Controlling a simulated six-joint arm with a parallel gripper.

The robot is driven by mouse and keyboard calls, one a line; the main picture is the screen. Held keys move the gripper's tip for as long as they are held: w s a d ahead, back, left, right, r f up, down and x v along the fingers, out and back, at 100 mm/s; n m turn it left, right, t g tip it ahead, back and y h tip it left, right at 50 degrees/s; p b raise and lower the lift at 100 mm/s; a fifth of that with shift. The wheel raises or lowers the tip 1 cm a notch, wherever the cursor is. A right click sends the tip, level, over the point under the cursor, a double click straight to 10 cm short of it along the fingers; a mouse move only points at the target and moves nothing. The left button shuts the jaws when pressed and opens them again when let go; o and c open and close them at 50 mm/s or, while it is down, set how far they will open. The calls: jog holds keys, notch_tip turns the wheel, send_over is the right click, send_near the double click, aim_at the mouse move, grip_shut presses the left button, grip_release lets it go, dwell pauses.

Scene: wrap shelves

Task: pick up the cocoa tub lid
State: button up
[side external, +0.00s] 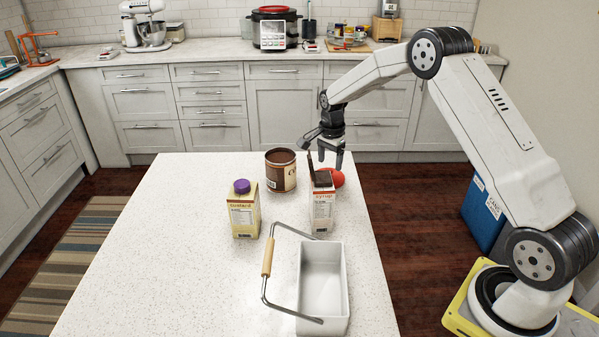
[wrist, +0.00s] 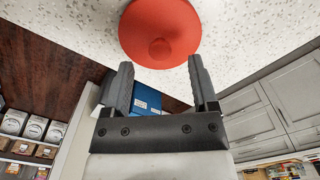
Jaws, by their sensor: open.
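The red round lid (wrist: 160,22) with a small central knob lies on the white speckled table in the wrist view, cut off by the top edge. In the side view the red lid (side external: 338,178) shows partly behind the syrup carton. The brown cocoa tub (side external: 281,176) stands upright to its left, its top brown with no red lid on it. My gripper (side external: 331,160) is above the table by the lid, pointing down. In the wrist view its two fingers (wrist: 160,72) are spread apart with nothing between them, and the lid is beyond their tips.
The syrup carton (side external: 322,212) stands in front of the lid, close to my gripper. A custard carton (side external: 243,215) with a purple cap stands front left. A white basket (side external: 346,285) with a raised wire handle is at the front. The table's left side is clear.

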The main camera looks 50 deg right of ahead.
jog(key=shift+f, duration=1.55)
jog(key=shift+c, duration=0.2)
grip_shut()
